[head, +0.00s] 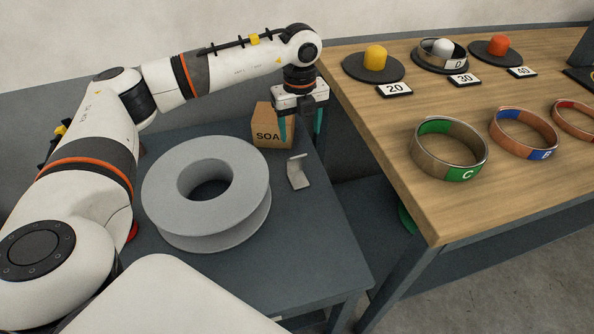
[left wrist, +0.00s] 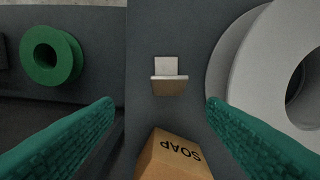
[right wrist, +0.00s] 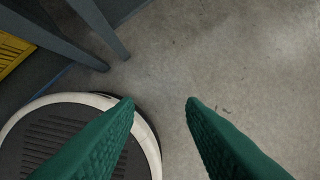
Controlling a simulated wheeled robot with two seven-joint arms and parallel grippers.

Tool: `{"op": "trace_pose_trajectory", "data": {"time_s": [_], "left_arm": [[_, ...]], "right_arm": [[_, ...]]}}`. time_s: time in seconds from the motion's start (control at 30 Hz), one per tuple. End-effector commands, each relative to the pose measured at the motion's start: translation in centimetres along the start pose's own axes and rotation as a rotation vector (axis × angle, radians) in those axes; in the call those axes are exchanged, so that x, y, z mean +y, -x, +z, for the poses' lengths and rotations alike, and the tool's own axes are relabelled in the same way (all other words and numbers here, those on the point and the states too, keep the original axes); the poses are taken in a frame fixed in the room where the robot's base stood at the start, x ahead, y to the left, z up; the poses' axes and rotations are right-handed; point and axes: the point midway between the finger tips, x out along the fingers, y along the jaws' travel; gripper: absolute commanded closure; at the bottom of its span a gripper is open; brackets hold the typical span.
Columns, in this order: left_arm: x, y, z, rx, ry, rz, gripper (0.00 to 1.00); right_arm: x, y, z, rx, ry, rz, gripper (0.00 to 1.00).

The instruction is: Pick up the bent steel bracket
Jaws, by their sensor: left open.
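The bent steel bracket (head: 298,172) is a small light-grey angled piece on the dark grey table, just right of the large grey spool. One leg lies flat and the other stands up. It also shows in the left wrist view (left wrist: 169,75), ahead of and between the fingers, apart from them. My left gripper (head: 301,138) is open and empty, pointing down above the table by the box, behind the bracket in the head view. Its green fingers also show in the left wrist view (left wrist: 158,101). My right gripper (right wrist: 162,101) has its fingers apart and empty over the floor.
A brown SOAP box (head: 268,132) stands close beside my left gripper. A large grey spool (head: 205,225) lies left of the bracket. A wooden table (head: 420,215) with labelled rings and pegs stands right. A green spool (left wrist: 73,57) sits lower, beyond the grey table's edge.

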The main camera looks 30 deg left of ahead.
Motion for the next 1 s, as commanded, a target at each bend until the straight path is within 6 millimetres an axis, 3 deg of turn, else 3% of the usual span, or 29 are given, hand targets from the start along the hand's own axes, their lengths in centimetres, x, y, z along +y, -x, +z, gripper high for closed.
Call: {"op": "trace_pose_trajectory", "data": {"time_s": [0.3,0.7,1.0], "left_arm": [[-0.4,-5.0,-0.3,0.007,0.009,-0.013,0.35],[-1.0,-9.2,-0.3,0.007,0.007,-0.012,0.35],[-1.2,-12.1,-0.3,0.006,0.008,-0.010,0.35]], "right_arm": [[-0.1,3.4,0.3,-0.021,-0.002,-0.003,0.64],[-0.2,6.2,0.2,-0.035,-0.004,-0.006,0.64],[-0.2,6.2,0.0,-0.035,-0.004,-0.006,0.64]]}}
